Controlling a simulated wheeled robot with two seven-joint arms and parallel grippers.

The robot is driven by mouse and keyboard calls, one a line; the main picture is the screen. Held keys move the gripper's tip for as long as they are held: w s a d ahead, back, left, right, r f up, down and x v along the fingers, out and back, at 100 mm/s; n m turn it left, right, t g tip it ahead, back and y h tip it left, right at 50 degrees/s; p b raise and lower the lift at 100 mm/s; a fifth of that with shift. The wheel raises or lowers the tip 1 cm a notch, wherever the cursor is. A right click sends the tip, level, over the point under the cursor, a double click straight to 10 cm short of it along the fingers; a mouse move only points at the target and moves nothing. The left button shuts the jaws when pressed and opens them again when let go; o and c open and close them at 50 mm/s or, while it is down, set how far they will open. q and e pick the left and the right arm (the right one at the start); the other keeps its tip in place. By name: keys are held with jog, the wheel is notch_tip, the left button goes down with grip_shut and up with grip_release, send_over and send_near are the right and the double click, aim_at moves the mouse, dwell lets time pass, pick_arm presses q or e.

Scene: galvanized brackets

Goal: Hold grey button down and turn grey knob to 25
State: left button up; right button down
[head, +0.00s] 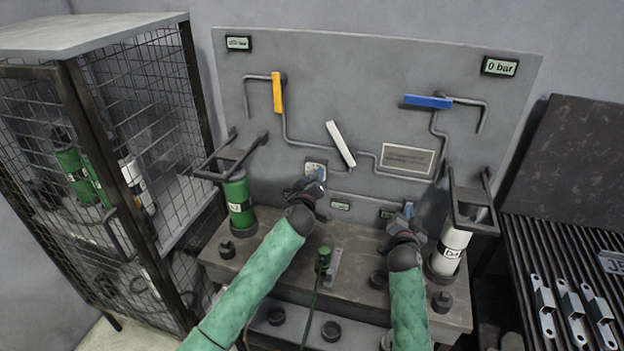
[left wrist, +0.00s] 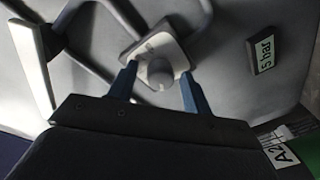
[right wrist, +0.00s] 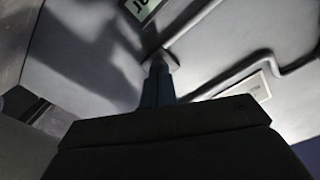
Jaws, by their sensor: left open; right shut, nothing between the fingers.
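The grey knob (left wrist: 160,74) sits on a pale square plate (left wrist: 152,46) in the left wrist view. The plate also shows on the panel in the head view (head: 315,167). My left gripper (left wrist: 158,72) is open, with one finger on each side of the knob; I cannot tell whether they touch it. My right gripper (right wrist: 158,62) is shut, its tips at a small pale housing (right wrist: 172,59) on the panel. The button itself is hidden there, so I cannot tell whether it is pressed. The knob's scale is not readable.
The panel (head: 330,80) carries a yellow lever (head: 277,92), a blue lever (head: 428,101), a white lever (head: 341,144) and a "0 bar" display (head: 500,67). A green cylinder (head: 239,205) and a white cylinder (head: 449,250) flank my arms. A mesh cage (head: 150,90) stands left.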

pick_arm(q)
jog(key=c, duration=1)
jog(key=shift+o, duration=0.2)
jog(key=shift+m, duration=0.4)
jog(key=shift+f+m+g+h, duration=0.15)
jog(key=shift+m+h, duration=0.45)
jog(key=shift+m, duration=4.95)
jog(key=shift+m+g+h, duration=0.1)
jog(key=shift+m+h, duration=0.5)
jog(key=shift+m, duration=5)
jog(key=shift+f+m+g+h, duration=0.15)
jog(key=shift+m+h, duration=0.45)
jog(key=shift+m, duration=4.95)
jog(key=shift+r, duration=0.1)
